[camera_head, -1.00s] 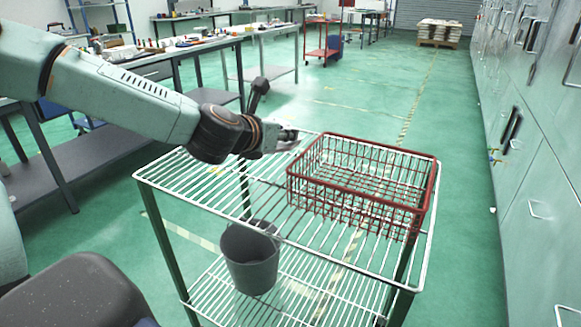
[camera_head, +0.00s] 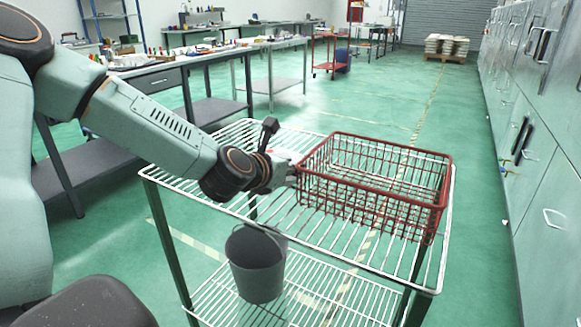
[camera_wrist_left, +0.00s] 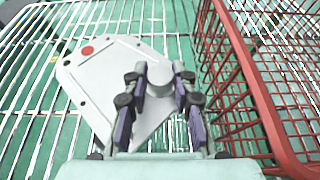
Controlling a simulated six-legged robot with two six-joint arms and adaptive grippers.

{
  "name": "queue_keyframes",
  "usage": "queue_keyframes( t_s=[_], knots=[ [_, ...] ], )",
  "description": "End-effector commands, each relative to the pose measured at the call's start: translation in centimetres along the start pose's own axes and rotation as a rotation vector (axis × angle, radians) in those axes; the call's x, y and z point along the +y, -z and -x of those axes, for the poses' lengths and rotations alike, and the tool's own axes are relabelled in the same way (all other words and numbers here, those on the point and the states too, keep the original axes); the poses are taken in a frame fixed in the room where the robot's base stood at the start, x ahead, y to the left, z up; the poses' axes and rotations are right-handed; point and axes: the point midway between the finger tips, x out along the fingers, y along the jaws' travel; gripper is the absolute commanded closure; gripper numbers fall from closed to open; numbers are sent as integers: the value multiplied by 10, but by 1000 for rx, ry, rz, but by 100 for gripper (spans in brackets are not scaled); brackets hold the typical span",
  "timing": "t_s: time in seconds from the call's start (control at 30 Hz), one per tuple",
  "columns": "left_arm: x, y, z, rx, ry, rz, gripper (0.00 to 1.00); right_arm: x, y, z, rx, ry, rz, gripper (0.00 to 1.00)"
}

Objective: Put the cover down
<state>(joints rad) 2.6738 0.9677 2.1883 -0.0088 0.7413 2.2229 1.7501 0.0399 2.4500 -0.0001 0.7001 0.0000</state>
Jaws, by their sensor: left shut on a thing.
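The cover (camera_wrist_left: 105,75) is a flat light-grey plate with cut corners, small holes and a red dot. In the left wrist view it lies flat over the white wire rack top, left of the red basket. My left gripper (camera_wrist_left: 160,78) is shut on its raised round part. In the head view the gripper (camera_head: 283,174) is low over the cart, beside the basket's left side, and the cover (camera_head: 288,155) is mostly hidden behind it. I cannot tell whether the cover touches the wires. My right gripper is not in view.
A red wire basket (camera_head: 447,185) stands on the wire cart (camera_head: 330,238), close to the gripper; it looks empty. A grey bucket (camera_head: 257,268) is on the lower shelf. Bare rack lies left of the cover. Workbenches (camera_head: 150,72) are behind, and metal cabinets (camera_head: 545,150) on the right.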

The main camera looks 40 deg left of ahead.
Motion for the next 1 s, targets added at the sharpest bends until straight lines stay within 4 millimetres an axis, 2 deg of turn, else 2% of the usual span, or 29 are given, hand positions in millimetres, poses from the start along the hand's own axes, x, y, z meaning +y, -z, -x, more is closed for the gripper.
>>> queue_keyframes(
  t_s=[0.13, 0.17, 0.4, 0.73, 0.87, 1.0],
  knots=[
    [0, 3, -2, -3, 0, 0, 100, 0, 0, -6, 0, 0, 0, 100],
    [0, 4, -1, 0, 0, 1, 72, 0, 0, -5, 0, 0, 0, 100],
    [0, 3, -1, 0, 0, 1, 52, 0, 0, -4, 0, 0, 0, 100],
    [0, 2, -1, 0, 0, 1, 51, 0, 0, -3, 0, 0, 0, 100],
    [0, -3, 2, 1, 0, 1, 51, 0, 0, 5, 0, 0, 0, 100],
    [2, -3, 12, 0, -1, 9, 51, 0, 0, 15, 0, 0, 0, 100]
  ],
)
